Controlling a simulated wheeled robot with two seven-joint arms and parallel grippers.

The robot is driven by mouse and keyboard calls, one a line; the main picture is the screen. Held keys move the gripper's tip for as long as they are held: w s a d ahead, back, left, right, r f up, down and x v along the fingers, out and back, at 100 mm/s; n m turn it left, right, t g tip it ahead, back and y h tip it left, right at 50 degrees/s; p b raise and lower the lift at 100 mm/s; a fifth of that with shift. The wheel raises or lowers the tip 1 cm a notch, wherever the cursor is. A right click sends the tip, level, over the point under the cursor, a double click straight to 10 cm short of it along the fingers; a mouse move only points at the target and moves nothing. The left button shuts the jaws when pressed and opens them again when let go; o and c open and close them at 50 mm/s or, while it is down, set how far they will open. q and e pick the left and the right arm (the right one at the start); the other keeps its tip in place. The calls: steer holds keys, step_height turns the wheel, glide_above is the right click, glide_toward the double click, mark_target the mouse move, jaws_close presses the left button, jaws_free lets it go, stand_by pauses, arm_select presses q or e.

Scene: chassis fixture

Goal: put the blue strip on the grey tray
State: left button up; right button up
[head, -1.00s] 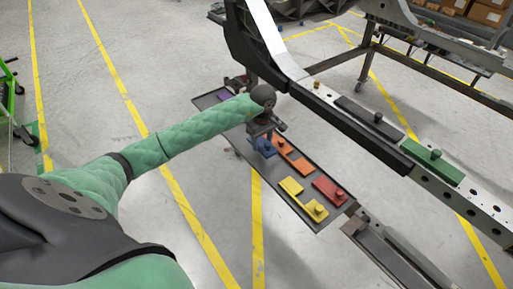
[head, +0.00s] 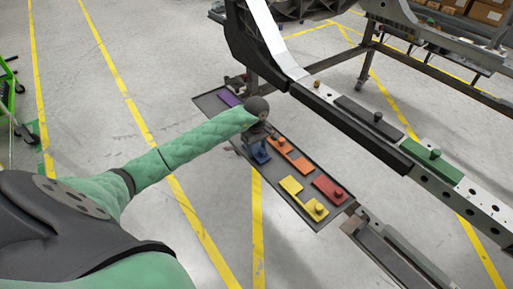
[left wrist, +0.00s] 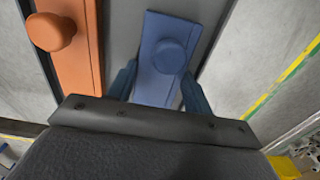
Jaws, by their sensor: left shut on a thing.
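The blue strip (left wrist: 160,60), with a round knob, is between the two fingers of my left gripper (left wrist: 160,90) in the left wrist view. The gripper is shut on it. In the head view my left gripper (head: 258,146) is over the near long edge of the dark grey tray (head: 222,108), and the blue strip (head: 258,157) shows below it, partly hidden. The strip is over or on the tray beside the orange strip; I cannot tell if it touches the tray. My right gripper is not in view.
The tray also holds a purple strip (head: 229,99), an orange strip (head: 290,154), a yellow strip (head: 291,186) and a red strip (head: 330,189). The chassis beam (head: 350,123) runs beside the tray, with a black strip (head: 368,117) and a green strip (head: 436,165) on it.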

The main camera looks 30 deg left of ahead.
mark_target(257, 150)
arm_select(q)
steer(key=o, duration=0.7)
steer(key=shift+f, duration=0.1)
steer(key=shift+r, duration=0.6)
step_height(257, 150, up, 11)
steer(key=shift+r+b, duration=0.1)
steer(key=shift+b, duration=0.2)
steer(key=shift+d, duration=0.1)
